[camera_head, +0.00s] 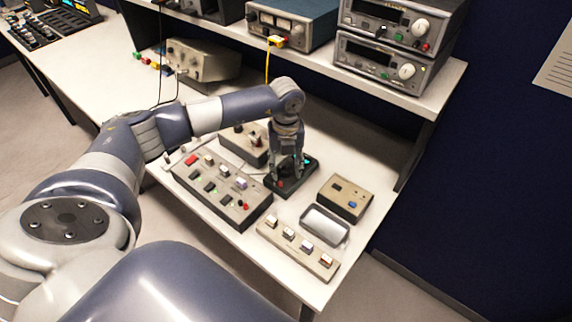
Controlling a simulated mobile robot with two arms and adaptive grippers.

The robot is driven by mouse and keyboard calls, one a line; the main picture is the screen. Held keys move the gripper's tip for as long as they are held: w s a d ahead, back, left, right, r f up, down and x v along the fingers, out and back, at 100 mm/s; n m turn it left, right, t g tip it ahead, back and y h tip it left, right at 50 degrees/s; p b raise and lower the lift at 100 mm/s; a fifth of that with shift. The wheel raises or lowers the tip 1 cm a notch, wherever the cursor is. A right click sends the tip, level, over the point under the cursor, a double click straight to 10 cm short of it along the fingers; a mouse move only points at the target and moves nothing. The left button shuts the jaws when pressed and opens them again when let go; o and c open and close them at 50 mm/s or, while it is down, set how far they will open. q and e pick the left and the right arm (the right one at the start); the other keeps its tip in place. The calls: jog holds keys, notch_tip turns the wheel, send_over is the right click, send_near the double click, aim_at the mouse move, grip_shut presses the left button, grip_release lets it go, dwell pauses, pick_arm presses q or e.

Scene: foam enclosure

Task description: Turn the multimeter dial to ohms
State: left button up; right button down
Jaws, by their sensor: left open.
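A dark handheld device that looks like the multimeter (308,173) lies on the bench, with a small greenish patch near its far end and a red spot at its near end. My left gripper (288,181) points down over it, with its fingers open. The fingers cover the middle of the device, so the dial and its setting are hidden. I cannot tell whether the fingertips touch it. My right gripper is not in view.
A beige panel with switches (222,190) lies left of the device, and a small box (345,197) lies right. In front are a tray (325,224) and a strip with several switches (297,248). Instruments (385,62) stand on the shelf behind.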

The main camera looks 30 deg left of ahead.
pick_arm(q)
grip_shut()
